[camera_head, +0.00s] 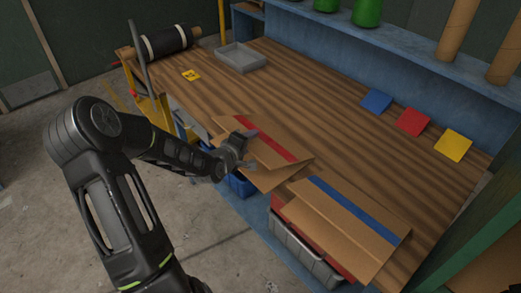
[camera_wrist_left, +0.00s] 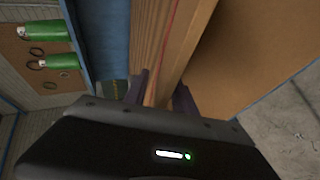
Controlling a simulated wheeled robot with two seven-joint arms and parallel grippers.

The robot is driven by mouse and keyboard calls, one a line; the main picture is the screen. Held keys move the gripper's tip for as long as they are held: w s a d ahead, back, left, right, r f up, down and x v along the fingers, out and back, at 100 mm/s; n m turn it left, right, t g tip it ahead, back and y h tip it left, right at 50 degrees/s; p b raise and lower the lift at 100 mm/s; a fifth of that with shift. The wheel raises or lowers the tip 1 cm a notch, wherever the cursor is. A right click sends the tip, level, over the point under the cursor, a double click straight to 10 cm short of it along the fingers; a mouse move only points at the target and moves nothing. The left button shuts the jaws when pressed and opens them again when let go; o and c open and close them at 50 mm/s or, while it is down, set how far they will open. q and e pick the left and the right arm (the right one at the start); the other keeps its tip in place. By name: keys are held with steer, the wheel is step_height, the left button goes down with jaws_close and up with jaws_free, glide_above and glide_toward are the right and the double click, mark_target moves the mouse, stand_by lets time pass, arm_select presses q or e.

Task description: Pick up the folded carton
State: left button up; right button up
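A folded brown carton with a red stripe (camera_head: 270,150) lies near the front edge of the wooden table (camera_head: 310,95), partly overhanging it. A second folded carton with a blue stripe (camera_head: 345,220) lies to its right, also at the front edge. My left gripper (camera_head: 243,141) is at the left part of the red-striped carton. In the left wrist view its fingers (camera_wrist_left: 160,98) are spread apart, with a brown board edge between them; contact is unclear. The brown carton surface (camera_wrist_left: 245,55) fills the right of that view. My right gripper is not in view.
Blue (camera_head: 376,101), red (camera_head: 412,122) and yellow (camera_head: 453,145) squares lie along the back. A grey bin (camera_head: 300,250) stands below the front edge. The table's middle is clear.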

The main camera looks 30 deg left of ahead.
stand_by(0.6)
arm_select(q)
jaws_close()
stand_by(1.2)
